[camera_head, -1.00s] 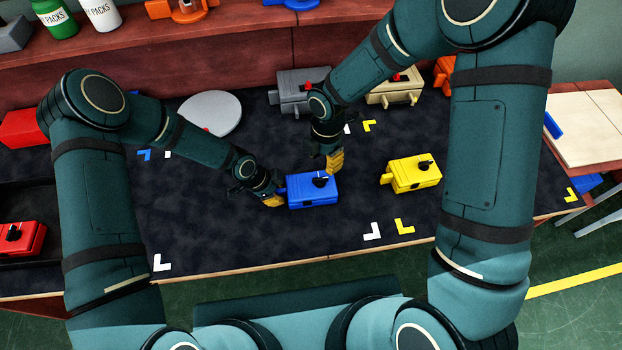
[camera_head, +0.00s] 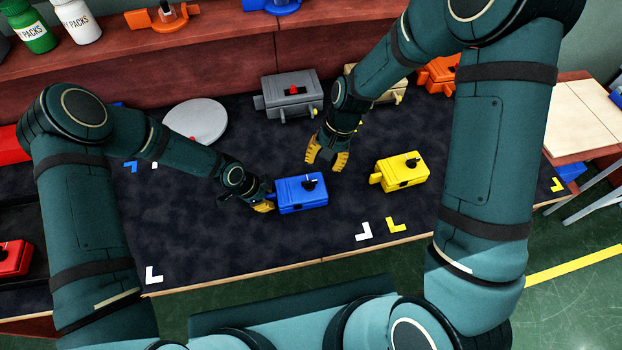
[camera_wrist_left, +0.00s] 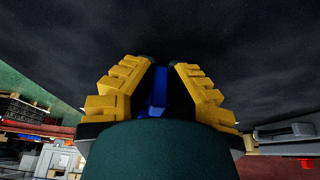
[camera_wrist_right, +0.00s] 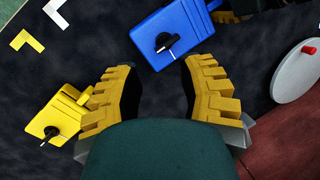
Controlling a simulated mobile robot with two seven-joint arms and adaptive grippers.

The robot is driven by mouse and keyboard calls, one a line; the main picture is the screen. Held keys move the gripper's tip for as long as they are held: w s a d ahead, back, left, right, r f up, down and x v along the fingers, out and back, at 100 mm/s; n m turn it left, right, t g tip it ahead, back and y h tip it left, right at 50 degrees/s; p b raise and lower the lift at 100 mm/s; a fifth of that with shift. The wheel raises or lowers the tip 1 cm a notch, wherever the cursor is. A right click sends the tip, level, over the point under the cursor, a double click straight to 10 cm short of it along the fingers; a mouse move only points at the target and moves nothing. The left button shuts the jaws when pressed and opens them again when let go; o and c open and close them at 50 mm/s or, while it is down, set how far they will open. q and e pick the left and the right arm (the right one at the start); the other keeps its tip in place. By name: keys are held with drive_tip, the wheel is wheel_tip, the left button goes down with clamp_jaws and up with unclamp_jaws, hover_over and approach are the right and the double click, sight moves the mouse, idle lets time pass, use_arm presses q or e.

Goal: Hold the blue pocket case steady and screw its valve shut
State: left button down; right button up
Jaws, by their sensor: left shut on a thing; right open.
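The blue pocket case (camera_head: 302,196) lies flat on the dark mat, with a black valve knob (camera_head: 309,184) on top. The knob (camera_wrist_right: 165,42) has a white mark in the right wrist view; I cannot tell whether it is fully closed. My left gripper (camera_head: 266,206) is shut on the tab at the case's left end. In the left wrist view a blue strip of the case (camera_wrist_left: 158,88) shows between the fingers. My right gripper (camera_head: 328,161) is open and empty, behind and above the case, apart from the knob.
A yellow case (camera_head: 402,173) lies to the right of the blue one. A grey case (camera_head: 291,97) and a grey disc (camera_head: 196,121) are farther back. A red case (camera_head: 14,259) is at far left. Mat in front of the blue case is clear, with corner marks.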

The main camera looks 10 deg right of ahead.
sight(310, 181)
drive_tip(key=a+f+m, duration=0.1)
drive_tip(key=f+m, duration=0.2)
drive_tip(key=m, duration=0.1)
drive_tip(key=a+f+m, duration=0.1)
drive_tip(key=f+m, duration=0.3)
drive_tip(key=m, duration=0.1)
drive_tip(key=w+a+f+m+y, duration=0.1)
drive_tip(key=f+m, duration=0.2)
drive_tip(key=m, duration=0.1)
drive_tip(key=shift+f+t, duration=0.2)
drive_tip(key=shift+t, duration=0.2)
clamp_jaws()
